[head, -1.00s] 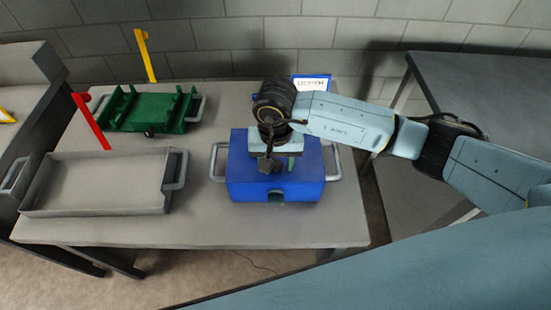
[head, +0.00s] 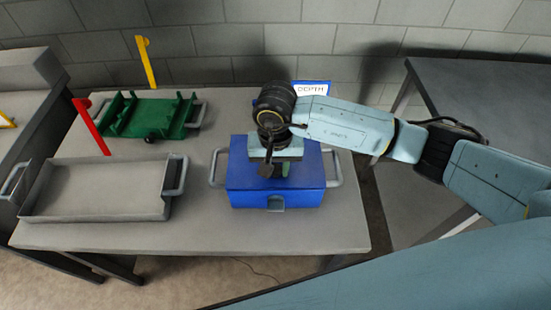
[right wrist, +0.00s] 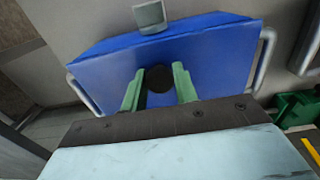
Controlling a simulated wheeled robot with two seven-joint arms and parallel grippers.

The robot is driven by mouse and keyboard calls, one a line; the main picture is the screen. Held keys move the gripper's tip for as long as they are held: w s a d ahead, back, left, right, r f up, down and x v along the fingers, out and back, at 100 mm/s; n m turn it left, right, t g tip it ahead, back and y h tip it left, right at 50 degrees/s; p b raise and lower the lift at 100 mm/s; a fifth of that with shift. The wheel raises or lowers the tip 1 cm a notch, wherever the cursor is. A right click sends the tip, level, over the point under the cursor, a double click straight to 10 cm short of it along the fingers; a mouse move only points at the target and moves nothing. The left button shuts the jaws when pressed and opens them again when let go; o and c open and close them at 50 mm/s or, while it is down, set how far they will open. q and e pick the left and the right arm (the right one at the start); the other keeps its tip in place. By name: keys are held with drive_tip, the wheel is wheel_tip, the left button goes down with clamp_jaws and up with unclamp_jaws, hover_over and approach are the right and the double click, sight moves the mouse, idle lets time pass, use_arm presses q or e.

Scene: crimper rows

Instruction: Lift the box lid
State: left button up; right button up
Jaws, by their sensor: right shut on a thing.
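The blue box (head: 240,199) stands at the right side of the grey table. Its blue lid (head: 309,172) is on it, and I see no clear gap between them. My right gripper (head: 277,170) points down over the middle of the lid. In the right wrist view, its two green fingers (right wrist: 160,82) are shut on a dark round knob (right wrist: 159,77) on the lid (right wrist: 215,55). A grey latch (right wrist: 150,17) shows at the box's front edge. The arm hides part of the lid in the head view. My left gripper is not in view.
A grey tray (head: 95,215) with side handles lies left on the table (head: 210,235). Behind it are a green fixture (head: 150,118), a red post (head: 90,125) and a yellow post (head: 146,62). A sign (head: 312,88) stands behind the box. Between tray and box the table is clear.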

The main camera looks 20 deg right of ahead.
drive_tip(key=shift+w+d+r+p, duration=0.2)
drive_tip(key=shift+w+r, duration=0.35)
drive_tip(key=shift+r, duration=0.55)
drive_tip(key=shift+w+d+r+p, duration=0.1)
drive_tip(key=shift+w+r+p, duration=0.15)
drive_tip(key=shift+w+r, duration=0.6)
drive_tip(key=shift+w+d+r+p, duration=0.2)
drive_tip(key=shift+w+r, duration=0.1)
drive_tip(key=shift+r, duration=1.05)
drive_tip(key=w+d+r+b, duration=0.2)
drive_tip(key=w+r, duration=0.2)
drive_tip(key=w, duration=0.3)
drive_tip(key=shift+r+b, duration=0.25)
drive_tip(key=shift+b, duration=0.1)
drive_tip(key=shift+w, duration=0.15)
